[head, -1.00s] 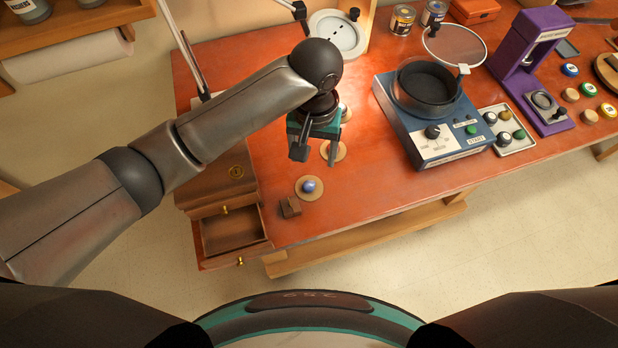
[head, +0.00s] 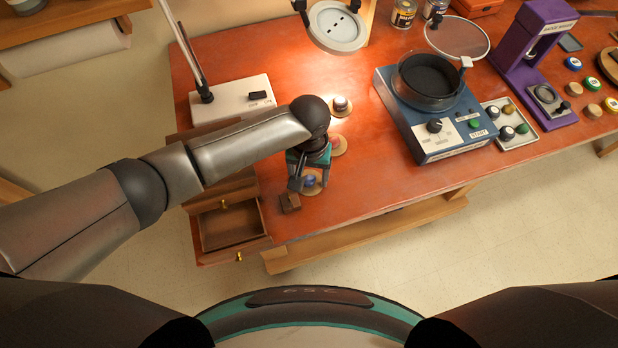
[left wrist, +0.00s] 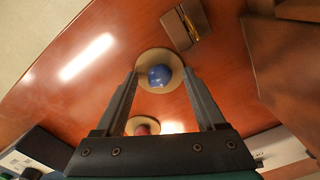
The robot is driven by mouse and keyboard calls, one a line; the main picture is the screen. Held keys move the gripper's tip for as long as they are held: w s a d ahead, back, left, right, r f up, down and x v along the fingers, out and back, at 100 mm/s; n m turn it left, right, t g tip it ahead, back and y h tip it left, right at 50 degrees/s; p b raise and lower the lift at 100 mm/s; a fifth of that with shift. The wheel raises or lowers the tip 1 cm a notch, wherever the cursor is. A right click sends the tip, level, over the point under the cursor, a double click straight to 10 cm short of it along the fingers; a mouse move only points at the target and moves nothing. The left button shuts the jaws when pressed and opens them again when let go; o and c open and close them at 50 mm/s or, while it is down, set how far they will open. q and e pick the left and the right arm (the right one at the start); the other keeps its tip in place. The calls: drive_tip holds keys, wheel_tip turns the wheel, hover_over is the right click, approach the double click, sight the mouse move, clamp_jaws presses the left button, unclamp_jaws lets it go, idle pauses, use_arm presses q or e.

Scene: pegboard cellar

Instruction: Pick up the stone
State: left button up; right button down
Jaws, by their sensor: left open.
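A round blue stone (head: 310,181) sits on a pale wooden disc near the table's front edge; the left wrist view shows it as a blue ball (left wrist: 159,75) on its disc (left wrist: 144,81). My left gripper (head: 309,185) is open above it, partly covering it in the head view. In the left wrist view the two fingertips (left wrist: 161,72) show on either side of the stone, with nothing held. A reddish stone (left wrist: 142,128) on another disc lies behind, and a pale stone (head: 340,103) on a third disc lies farther back. My right gripper is out of view.
A small brown block (head: 290,203) stands just left of the blue stone's disc. An open drawer (head: 232,224) is at the left. A lamp (head: 336,26) hangs behind; a blue machine (head: 440,145) stands right. Table between is clear.

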use_arm(q)
drive_tip(key=shift+c, duration=0.2)
clamp_jaws()
idle(0.3)
